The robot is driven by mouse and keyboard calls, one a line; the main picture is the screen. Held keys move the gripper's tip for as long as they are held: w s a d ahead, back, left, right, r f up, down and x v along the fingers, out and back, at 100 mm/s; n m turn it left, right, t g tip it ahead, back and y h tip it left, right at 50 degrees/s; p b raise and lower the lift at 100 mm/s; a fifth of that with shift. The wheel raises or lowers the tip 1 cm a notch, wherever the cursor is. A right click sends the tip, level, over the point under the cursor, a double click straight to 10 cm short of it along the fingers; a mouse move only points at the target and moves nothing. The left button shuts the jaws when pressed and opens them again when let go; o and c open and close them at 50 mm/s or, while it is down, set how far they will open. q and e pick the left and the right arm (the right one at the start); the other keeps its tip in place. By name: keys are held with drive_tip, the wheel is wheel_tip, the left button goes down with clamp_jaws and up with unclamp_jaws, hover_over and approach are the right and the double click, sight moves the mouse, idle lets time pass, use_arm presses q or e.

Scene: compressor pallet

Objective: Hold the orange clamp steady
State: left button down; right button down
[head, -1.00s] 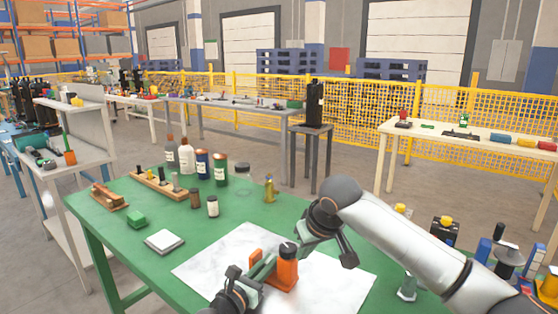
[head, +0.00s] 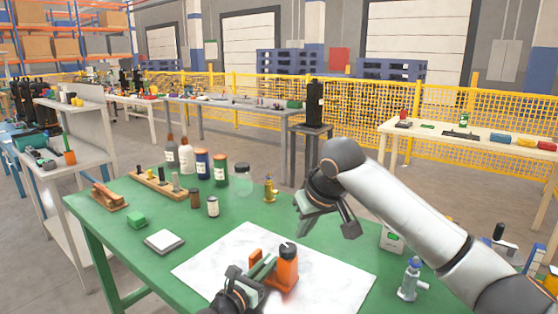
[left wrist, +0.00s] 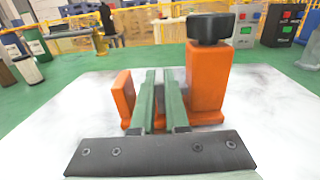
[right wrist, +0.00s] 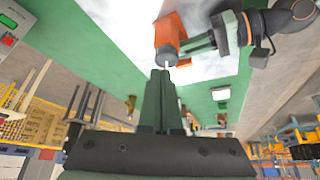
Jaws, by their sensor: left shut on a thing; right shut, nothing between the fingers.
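The orange clamp (head: 287,266) stands upright on a white marbled sheet (head: 215,265) on the green table. It has a tall orange block with a black knob on top and a shorter orange jaw. My left gripper (head: 262,268) is shut on the orange clamp, and the left wrist view shows its green fingers (left wrist: 158,100) between the clamp's short jaw (left wrist: 124,96) and tall block (left wrist: 208,78). My right gripper (head: 328,232) is shut and empty above the table, behind and right of the clamp. The clamp also shows in the right wrist view (right wrist: 168,35), beyond the right fingertips (right wrist: 162,75).
Several bottles and jars (head: 202,165) stand at the table's back left. A green block (head: 137,220) and a white-topped square pad (head: 164,241) lie at the left. A small brass-coloured fitting (head: 269,188) stands behind the sheet. A grey-blue device (head: 411,280) stands at the right.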

sight(294, 260)
wheel_tip(294, 260, down, 6)
drive_tip(key=a, duration=0.2)
drive_tip(key=shift+s+a, duration=0.3)
drive_tip(key=shift+s, duration=0.15)
drive_tip(key=shift+w, duration=0.35)
idle(0.7)
drive_tip(key=shift+d, duration=0.25)
drive_tip(key=shift+w+d+f, duration=0.1)
drive_tip(key=shift+w+d, duration=0.05)
drive_tip(key=shift+d, duration=0.35)
drive_tip(key=shift+w+d, duration=0.2)
drive_tip(key=shift+d, duration=0.05)
drive_tip(key=shift+w+d, duration=0.2)
idle(0.4)
drive_tip(key=shift+s+d, duration=0.1)
